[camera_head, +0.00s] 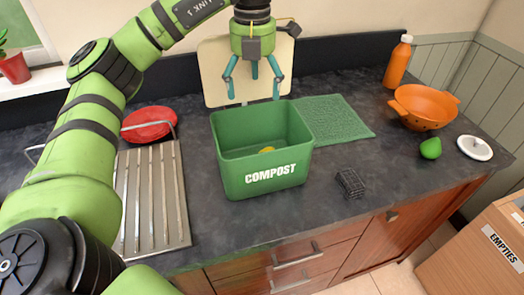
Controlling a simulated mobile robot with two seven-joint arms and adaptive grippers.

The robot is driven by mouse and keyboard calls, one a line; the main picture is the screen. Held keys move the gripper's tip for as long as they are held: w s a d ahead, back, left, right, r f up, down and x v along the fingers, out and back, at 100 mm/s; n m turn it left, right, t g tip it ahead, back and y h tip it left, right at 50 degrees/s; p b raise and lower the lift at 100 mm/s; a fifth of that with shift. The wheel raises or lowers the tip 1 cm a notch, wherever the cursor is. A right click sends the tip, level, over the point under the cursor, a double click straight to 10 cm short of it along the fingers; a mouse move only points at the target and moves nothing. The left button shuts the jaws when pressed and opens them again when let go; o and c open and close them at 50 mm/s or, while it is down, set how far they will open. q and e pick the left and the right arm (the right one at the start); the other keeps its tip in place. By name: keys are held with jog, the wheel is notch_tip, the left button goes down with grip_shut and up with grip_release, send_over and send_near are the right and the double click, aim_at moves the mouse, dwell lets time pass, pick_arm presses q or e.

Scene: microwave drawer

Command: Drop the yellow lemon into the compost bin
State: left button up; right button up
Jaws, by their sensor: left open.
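The green compost bin (232,182) stands upright on the dark counter in the middle of the view, with COMPOST in white on its front. The yellow lemon (267,150) shows inside the bin, low down and partly hidden by the front wall. My left gripper (253,98) is open and empty above the back of the bin, fingers pointing down. It is apart from the lemon. My right gripper does not show.
A green mat (340,118) lies right of the bin. An orange colander (424,107), orange bottle (398,62), green lime (430,148), white lid (475,148) and black wire basket (351,183) are further right. A metal drainer (154,195) and red plate (148,123) lie left.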

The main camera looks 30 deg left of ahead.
pick_arm(q)
jog(key=shift+r, duration=2.7)
